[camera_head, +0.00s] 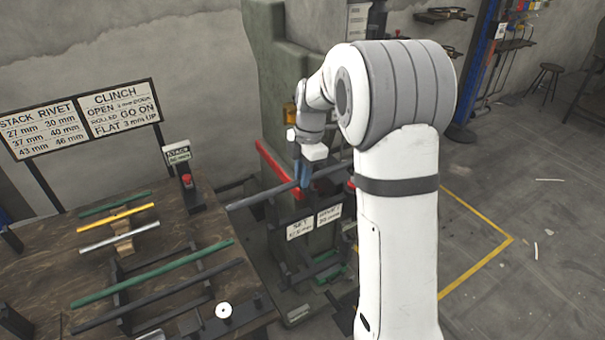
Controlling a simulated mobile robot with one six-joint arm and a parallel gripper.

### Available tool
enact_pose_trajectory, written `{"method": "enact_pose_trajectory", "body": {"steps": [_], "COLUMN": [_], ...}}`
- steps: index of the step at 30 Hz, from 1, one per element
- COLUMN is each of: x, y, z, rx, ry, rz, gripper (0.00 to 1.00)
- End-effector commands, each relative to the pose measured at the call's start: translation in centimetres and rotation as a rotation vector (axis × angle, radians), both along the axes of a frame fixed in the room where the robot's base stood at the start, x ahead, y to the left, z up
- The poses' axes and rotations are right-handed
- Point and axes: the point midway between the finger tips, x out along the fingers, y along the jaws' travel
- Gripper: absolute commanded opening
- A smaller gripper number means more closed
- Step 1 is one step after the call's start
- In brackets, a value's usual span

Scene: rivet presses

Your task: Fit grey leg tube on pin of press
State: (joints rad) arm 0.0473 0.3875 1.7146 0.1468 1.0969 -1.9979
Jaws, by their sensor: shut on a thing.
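The grey leg tube (255,198) is held nearly level, slightly tilted in the picture, in front of the press. Its left end sticks out toward the workbench and its right part passes behind my gripper toward my arm. My gripper (303,183) is shut on the tube around its middle. The press (268,75) is a tall grey-green column behind the gripper, with a red bar (272,165) at its front. I cannot make out the pin. My arm covers the right side of the press, so I cannot tell whether the tube touches it.
The workbench (60,265) at left carries green, yellow, silver and dark tubes on rests, and a red button box (187,182). Set signs (300,228) hang below the tube. A stool (545,75) stands far right. Floor inside the yellow line (478,265) is clear.

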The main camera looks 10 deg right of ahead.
Motion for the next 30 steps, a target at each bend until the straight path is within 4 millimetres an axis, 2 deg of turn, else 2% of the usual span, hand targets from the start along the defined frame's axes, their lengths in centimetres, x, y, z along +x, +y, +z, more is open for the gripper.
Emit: {"method": "enact_pose_trajectory", "body": {"steps": [30], "x": [0.0], "y": [0.0], "z": [-2.2], "rx": [0.000], "ry": [0.000], "rz": [0.000], "gripper": [0.00]}}
